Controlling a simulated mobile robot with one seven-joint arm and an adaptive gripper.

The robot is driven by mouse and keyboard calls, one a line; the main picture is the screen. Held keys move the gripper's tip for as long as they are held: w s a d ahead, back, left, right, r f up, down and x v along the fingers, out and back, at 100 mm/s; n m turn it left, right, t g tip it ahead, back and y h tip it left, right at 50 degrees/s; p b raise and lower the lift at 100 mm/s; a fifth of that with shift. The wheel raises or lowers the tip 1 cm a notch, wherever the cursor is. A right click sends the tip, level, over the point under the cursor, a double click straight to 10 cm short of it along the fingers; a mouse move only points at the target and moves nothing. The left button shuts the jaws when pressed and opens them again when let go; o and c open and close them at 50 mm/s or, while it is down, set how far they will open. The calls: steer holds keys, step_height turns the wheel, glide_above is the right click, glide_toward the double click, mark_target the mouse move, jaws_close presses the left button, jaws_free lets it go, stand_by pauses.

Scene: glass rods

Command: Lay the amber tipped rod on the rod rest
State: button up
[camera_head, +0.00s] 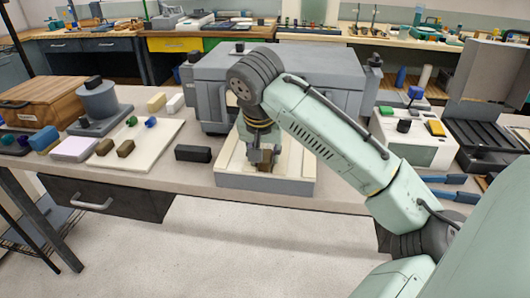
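My gripper (262,160) points down over a shallow cream tray (229,166) with a grey front on the workbench. The gripper is small and dark here, and I cannot tell whether its fingers are open or shut, or whether they hold anything. I cannot make out the amber tipped rod; my gripper and wrist cover part of the tray. I cannot pick out the rod rest with certainty either.
A large grey case (320,75) stands right behind the tray. A dark block (193,153) lies left of it, beside a white board (160,132) with small blocks. A white device (412,140) and blue-handled tools (445,179) are at right.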

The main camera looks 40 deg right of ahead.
steer(key=o, duration=0.3)
steer(key=shift+r, duration=0.1)
steer(key=v, duration=1.2)
steer(key=shift+w, duration=0.1)
